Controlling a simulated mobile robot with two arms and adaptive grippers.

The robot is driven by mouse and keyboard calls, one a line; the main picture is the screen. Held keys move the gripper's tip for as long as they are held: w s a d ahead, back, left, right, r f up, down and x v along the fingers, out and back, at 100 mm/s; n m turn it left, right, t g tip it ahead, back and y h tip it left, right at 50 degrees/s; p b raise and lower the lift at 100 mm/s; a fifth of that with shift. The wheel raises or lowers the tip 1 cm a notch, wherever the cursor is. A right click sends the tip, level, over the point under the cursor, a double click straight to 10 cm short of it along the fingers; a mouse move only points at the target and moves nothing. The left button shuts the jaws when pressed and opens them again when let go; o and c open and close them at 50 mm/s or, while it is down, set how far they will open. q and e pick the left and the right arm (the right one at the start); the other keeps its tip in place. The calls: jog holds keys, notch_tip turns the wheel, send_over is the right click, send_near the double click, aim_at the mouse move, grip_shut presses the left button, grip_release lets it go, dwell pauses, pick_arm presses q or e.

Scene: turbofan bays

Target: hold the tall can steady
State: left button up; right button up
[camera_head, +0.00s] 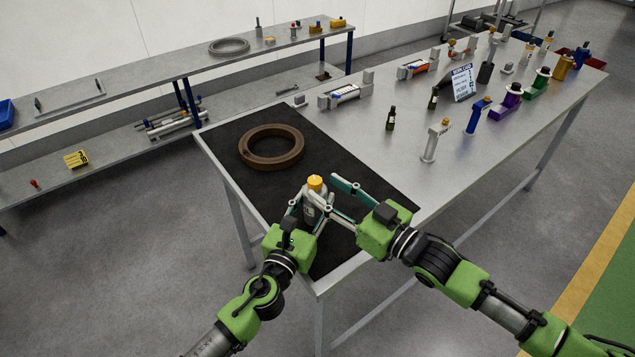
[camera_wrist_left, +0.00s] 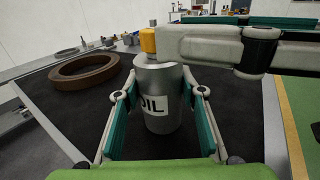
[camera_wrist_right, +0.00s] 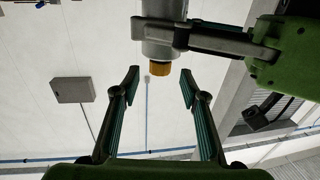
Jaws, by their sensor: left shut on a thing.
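The tall can (camera_head: 312,213) is silver with an orange-yellow cap (camera_head: 315,182) and stands upright on the black mat (camera_head: 256,192). In the left wrist view the can (camera_wrist_left: 163,117) shows a white label ending in "OIL". My left gripper (camera_wrist_left: 160,92) is shut on the can, one finger on each side of the body. My right gripper (camera_wrist_right: 160,80) is open, with the cap (camera_wrist_right: 159,68) just beyond and between its fingertips, apart from them. In the left wrist view a right finger (camera_wrist_left: 205,45) crosses close by the cap and hides part of the can's top.
A brown ring (camera_head: 271,147) lies on the mat behind the can. Small bottles (camera_head: 391,118), a grey stand (camera_head: 433,142), a sign (camera_head: 463,83) and several coloured parts fill the table's right side. A shelf (camera_head: 190,68) stands along the wall.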

jog(key=v, duration=0.7)
jog(key=shift+s+d, duration=0.2)
jog(key=shift+s, duration=0.05)
pick_arm(q)
jog(key=o, duration=1.2)
jog(key=shift+o, duration=0.2)
